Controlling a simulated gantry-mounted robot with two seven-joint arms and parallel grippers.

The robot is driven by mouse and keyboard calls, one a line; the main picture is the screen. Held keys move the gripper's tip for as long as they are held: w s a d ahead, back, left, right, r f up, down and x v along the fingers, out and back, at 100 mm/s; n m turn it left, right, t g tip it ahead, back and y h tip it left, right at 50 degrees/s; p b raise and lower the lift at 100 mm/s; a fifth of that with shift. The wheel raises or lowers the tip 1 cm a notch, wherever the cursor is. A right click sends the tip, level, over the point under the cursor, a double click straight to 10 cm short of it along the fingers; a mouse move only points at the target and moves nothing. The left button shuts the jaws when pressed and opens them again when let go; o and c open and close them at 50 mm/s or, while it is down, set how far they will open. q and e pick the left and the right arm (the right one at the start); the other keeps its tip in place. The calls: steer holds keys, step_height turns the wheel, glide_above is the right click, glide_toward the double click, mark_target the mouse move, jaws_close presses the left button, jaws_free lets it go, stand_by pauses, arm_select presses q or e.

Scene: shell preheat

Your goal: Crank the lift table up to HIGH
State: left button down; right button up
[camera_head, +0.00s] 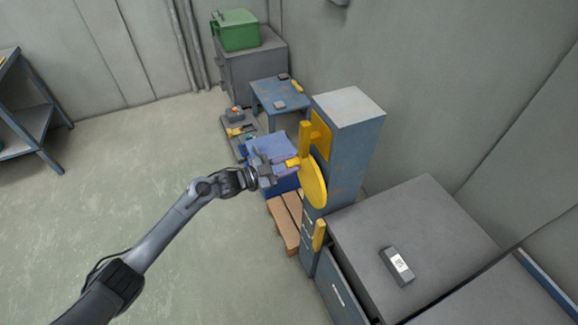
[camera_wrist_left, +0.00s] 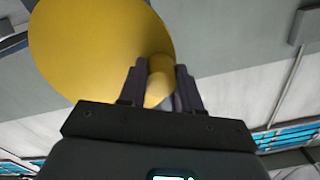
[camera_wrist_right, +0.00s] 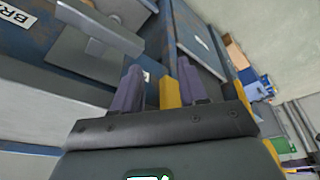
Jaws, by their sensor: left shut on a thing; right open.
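The yellow crank wheel (camera_head: 313,186) is on the side of a worn blue cabinet (camera_head: 350,145). My left gripper (camera_head: 279,167) is shut on the wheel's yellow knob (camera_head: 292,162). In the left wrist view the knob (camera_wrist_left: 156,86) sits between the fingers, with the wheel's disc (camera_wrist_left: 95,45) beside it. My right gripper (camera_wrist_right: 158,88) is open and shows only in its own wrist view. A yellow piece (camera_wrist_right: 170,93) shows between its fingers, apparently not gripped. I cannot tell for sure which piece is the lift table, nor its height.
A yellow upright bar (camera_head: 305,138) is above the wheel, and a yellow handle (camera_head: 319,235) is below it. A wooden pallet (camera_head: 284,222) lies beneath. A grey-topped cabinet (camera_head: 420,225) fills the right front. Floor at left is clear.

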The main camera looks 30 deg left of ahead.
mark_target(310, 166)
arm_select(q)
steer(key=r+m, duration=0.1)
steer(key=r+m+p, duration=0.1)
steer(key=m, duration=0.1)
steer(key=shift+s+d, duration=0.2)
steer(key=shift+d, duration=0.05)
steer(key=r+m, duration=0.1)
steer(key=m, duration=0.1)
steer(key=s+d+r+m+p, duration=0.1)
steer(key=m, duration=0.1)
steer(key=shift+d+r, duration=0.15)
steer(key=m, duration=0.1)
steer(key=s+d+m, duration=0.1)
steer(key=m, duration=0.1)
steer(key=r+m, duration=0.1)
steer(key=m, duration=0.1)
steer(key=shift+s+d+r, duration=0.1)
steer(key=shift+s+d, duration=0.2)
steer(key=shift+d, duration=0.1)
steer(key=m, duration=0.1)
steer(key=s+d+m, duration=0.1)
steer(key=m, duration=0.1)
steer(key=shift+s+d+r, duration=0.1)
steer(key=shift+d+r, duration=0.05)
steer(key=shift+d, duration=0.1)
steer(key=shift+s+d+m, duration=0.15)
steer(key=shift+m, duration=0.25)
steer(key=c, duration=0.8)
jaws_free()
